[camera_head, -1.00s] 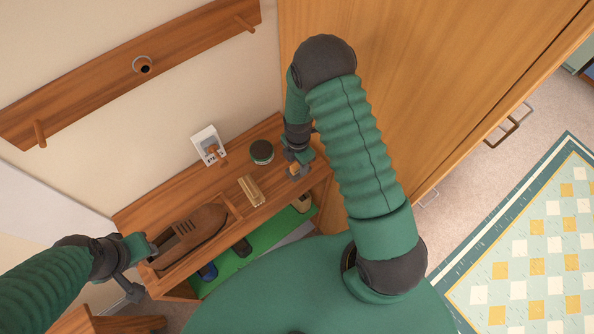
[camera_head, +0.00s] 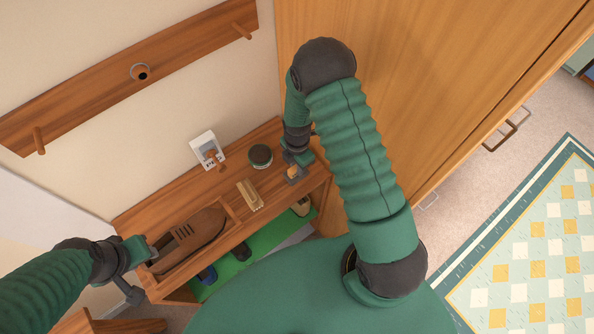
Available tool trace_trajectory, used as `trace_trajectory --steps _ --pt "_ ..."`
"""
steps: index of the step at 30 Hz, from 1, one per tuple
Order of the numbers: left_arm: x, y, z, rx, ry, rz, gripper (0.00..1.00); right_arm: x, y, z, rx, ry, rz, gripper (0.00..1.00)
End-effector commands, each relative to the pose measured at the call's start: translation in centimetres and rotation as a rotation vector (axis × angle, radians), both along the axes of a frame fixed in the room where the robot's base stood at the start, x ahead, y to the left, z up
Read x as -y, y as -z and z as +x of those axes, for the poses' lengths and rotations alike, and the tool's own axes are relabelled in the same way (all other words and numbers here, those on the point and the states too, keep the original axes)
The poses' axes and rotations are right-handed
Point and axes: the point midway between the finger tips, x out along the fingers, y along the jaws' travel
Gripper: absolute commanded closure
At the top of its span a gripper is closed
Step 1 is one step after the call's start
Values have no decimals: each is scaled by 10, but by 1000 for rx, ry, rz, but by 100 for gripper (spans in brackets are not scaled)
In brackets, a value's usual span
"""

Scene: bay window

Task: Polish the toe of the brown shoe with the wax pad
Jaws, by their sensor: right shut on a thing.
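The brown shoe (camera_head: 190,242) lies in a shallow wooden tray (camera_head: 233,234) on the left part of the bench, its rounded toe toward the right. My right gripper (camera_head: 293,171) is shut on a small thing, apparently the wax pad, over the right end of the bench. The gripper and arm hide most of that thing. My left gripper (camera_head: 143,259) is at the tray's left end, by the shoe's heel. I cannot make out whether its fingers are apart.
A round dark tin (camera_head: 260,156), a wooden brush (camera_head: 250,195) and a white holder (camera_head: 207,149) stand on the wooden bench (camera_head: 150,212). Other shoes (camera_head: 241,250) are below on a green mat. A tall wooden cabinet (camera_head: 430,80) borders the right arm.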

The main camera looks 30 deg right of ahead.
Motion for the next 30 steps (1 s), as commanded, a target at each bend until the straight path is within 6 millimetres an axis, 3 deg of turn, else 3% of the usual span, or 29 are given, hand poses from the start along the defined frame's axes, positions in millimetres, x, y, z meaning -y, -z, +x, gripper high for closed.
trace_trajectory --steps 1,15,30 --pt "0 -9 0 0 0 0 64 0 -10 0 1 0 0 100" --pt "0 -41 0 0 0 0 64 0 -53 0 -1 -2 0 100" --pt "0 -40 0 0 0 0 64 0 -53 0 0 2 0 100"
